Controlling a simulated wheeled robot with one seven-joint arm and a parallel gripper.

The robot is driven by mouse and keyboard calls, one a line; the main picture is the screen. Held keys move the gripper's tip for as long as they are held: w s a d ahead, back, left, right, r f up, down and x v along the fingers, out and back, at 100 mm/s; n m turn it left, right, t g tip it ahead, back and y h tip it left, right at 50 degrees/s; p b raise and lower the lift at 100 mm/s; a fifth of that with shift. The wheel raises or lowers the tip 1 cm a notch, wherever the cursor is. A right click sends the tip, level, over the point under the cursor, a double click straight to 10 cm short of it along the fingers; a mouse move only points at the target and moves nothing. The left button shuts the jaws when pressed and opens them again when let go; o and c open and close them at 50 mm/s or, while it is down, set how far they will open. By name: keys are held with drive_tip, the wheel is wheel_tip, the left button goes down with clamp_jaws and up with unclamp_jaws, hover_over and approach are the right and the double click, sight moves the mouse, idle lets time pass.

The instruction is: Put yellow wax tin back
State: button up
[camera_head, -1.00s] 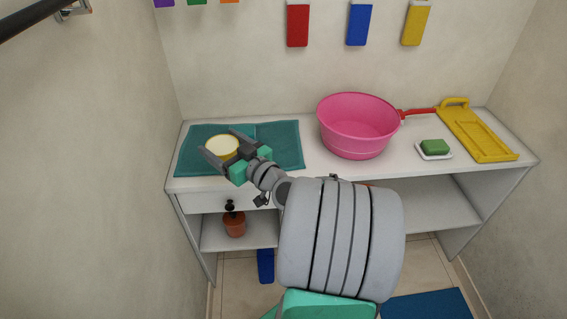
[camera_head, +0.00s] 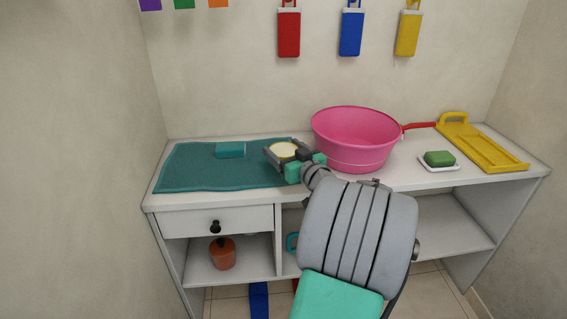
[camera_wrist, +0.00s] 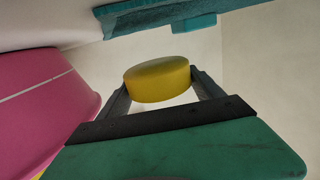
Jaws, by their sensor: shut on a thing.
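The yellow wax tin (camera_head: 284,149) is round with a pale top. My gripper (camera_head: 283,155) is shut on it, near the right end of the teal mat and just left of the pink basin. In the wrist view the tin (camera_wrist: 157,80) sits between the two dark fingers (camera_wrist: 160,90), its yellow side showing. The tin appears raised above the counter in the wrist view.
The teal mat (camera_head: 190,170) bears a teal block (camera_head: 230,149). The pink basin (camera_head: 355,140) stands close to my gripper's right. Farther right are green soap (camera_head: 439,158) and a yellow washboard (camera_head: 485,145). Below the mat is a closed drawer (camera_head: 245,221) with a dark knob.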

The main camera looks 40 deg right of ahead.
drive_tip(key=shift+w+d+f, duration=0.25)
drive_tip(key=shift+w+f, duration=0.1)
drive_tip(key=shift+f, duration=0.15)
drive_tip(key=shift+w+d+f, duration=0.2)
drive_tip(key=shift+w+f, duration=0.15)
drive_tip(key=shift+f, duration=0.15)
wheel_tip(320, 180, down, 4)
drive_tip(key=shift+w+d+r+b, duration=0.15)
drive_tip(key=shift+r+b, duration=0.1)
drive_tip(key=shift+b, duration=0.2)
